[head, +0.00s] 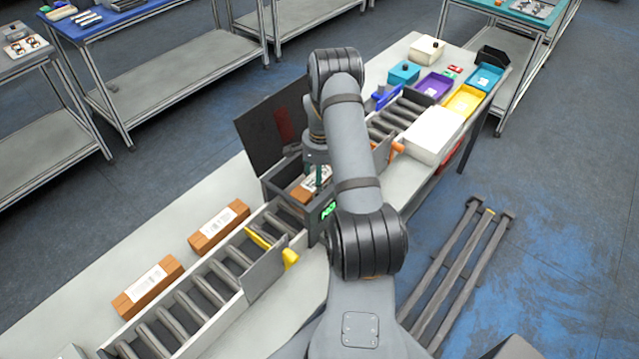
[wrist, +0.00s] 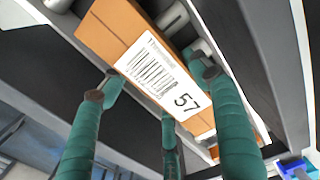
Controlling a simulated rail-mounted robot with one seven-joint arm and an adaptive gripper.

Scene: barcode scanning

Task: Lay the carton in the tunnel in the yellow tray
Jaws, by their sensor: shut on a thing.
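The carton (head: 301,194) is brown with a white label and sits inside the dark tunnel (head: 276,184) on the roller conveyor. In the wrist view the carton (wrist: 106,27) fills the upper middle, its barcode label reading 57. My gripper (wrist: 157,80) has green fingers on both sides of the carton and is shut on it. In the head view my gripper (head: 319,174) reaches down into the tunnel, and my arm partly hides it. The yellow tray (head: 463,101) is at the far right end of the table, apart from my gripper, and looks empty.
The tunnel's dark lid (head: 277,130) stands open. Two labelled cartons (head: 218,227) (head: 148,287) lie beside the conveyor. A purple tray (head: 434,86), a blue tray (head: 486,77) and a white box (head: 434,136) surround the yellow tray. An orange gate piece (head: 397,147) stands beyond the tunnel.

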